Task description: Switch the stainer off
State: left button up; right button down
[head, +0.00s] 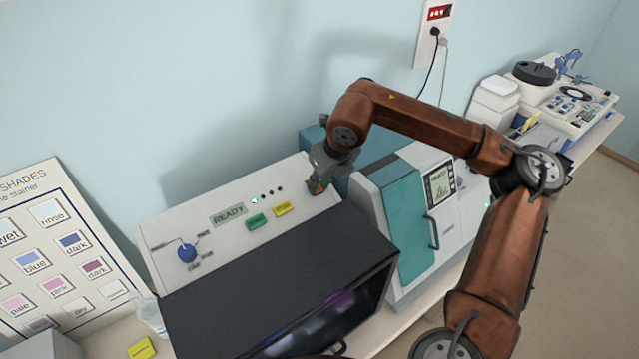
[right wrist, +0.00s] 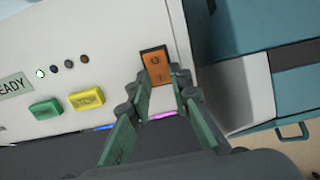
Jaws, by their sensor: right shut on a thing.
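The stainer's pale sloped panel (head: 165,235) is in the head view, above its dark lid (head: 270,285). It carries a READY display (head: 228,215), a green button (head: 257,221), a yellow STOP button (head: 282,208) and a blue knob (head: 187,252). One small light is lit. An orange rocker switch (right wrist: 156,64) sits at the panel's right end, marked 0 and I. My left gripper is not in view.
A teal and white machine (head: 400,215) stands close on the right of the stainer. A shade chart (head: 60,250) leans at the left, with a clear beaker (head: 150,314) and a yellow block (head: 141,348) nearby. A wall socket (head: 433,35) with cables is behind.

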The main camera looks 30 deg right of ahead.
jog(key=shift+w+r+g+p, duration=0.2)
jog(key=shift+g+p, duration=0.3)
jog(key=shift+p, duration=0.45)
jog(key=shift+w+r+g+p, duration=0.1)
jog(key=shift+r+g+p, duration=0.15)
jog(key=shift+g+p, duration=0.45)
jog(key=shift+w+f+p, duration=0.1)
jog(key=shift+p, duration=0.6)
jog(key=c, duration=1.8)
grip_release()
jog(key=shift+f, duration=0.1)
jog(key=shift+o, duration=0.2)
